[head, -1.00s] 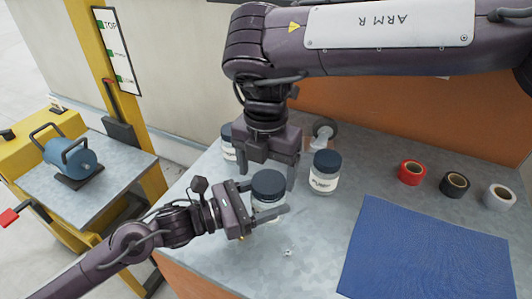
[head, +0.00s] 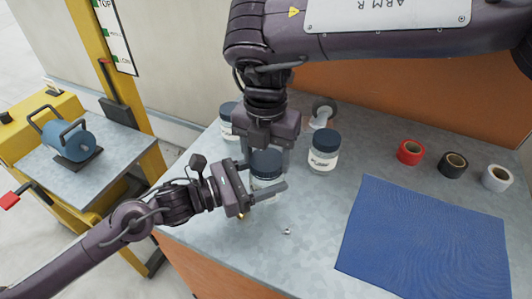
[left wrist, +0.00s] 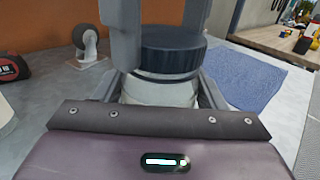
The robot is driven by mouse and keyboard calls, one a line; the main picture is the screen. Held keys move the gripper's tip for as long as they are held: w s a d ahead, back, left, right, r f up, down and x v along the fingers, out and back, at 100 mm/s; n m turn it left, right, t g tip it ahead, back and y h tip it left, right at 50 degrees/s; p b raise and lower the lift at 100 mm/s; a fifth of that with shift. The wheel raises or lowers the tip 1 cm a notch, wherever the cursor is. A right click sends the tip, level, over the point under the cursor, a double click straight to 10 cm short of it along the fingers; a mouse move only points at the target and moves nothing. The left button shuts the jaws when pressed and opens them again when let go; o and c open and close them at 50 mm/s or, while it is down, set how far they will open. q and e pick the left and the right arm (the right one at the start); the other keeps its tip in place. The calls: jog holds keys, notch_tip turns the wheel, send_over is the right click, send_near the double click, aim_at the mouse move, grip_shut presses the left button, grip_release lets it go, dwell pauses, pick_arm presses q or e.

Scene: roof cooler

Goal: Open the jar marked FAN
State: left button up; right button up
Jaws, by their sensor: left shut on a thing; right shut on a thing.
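A jar with a dark lid (head: 266,163) and a pale body (head: 264,184) stands on the grey metal worktop; its label cannot be read. It also shows in the left wrist view (left wrist: 158,93). My left gripper (head: 267,181) comes from the left and is shut around the jar's body. My right gripper (head: 267,158) points down from above and is shut on the lid, one finger on each side. The lid sits on the jar. A second dark-lidded jar (head: 323,153) stands to the right, its label seeming to read PUMP. A third jar (head: 228,122) stands behind, partly hidden.
A caster wheel (head: 323,112) lies at the back. A blue mat (head: 425,230) covers the front right. A small bolt (head: 287,232) lies in front of the jar.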

pick_arm(q)
jog(key=shift+s+d, duration=0.25)
jog(key=shift+s, duration=0.05)
pick_arm(e)
jog(key=n, duration=0.5)
jog(key=shift+a+r, duration=0.15)
jog(key=shift+a, duration=0.1)
jog(key=shift+d+r, duration=0.1)
jog(key=shift+r, duration=0.05)
pick_arm(q)
jog(key=shift+f, duration=0.1)
pick_arm(e)
jog(key=shift+r, duration=0.75)
pick_arm(q)
jog(key=shift+w+a, duration=0.1)
pick_arm(e)
jog(key=shift+r, duration=0.2)
jog(key=shift+d, duration=0.15)
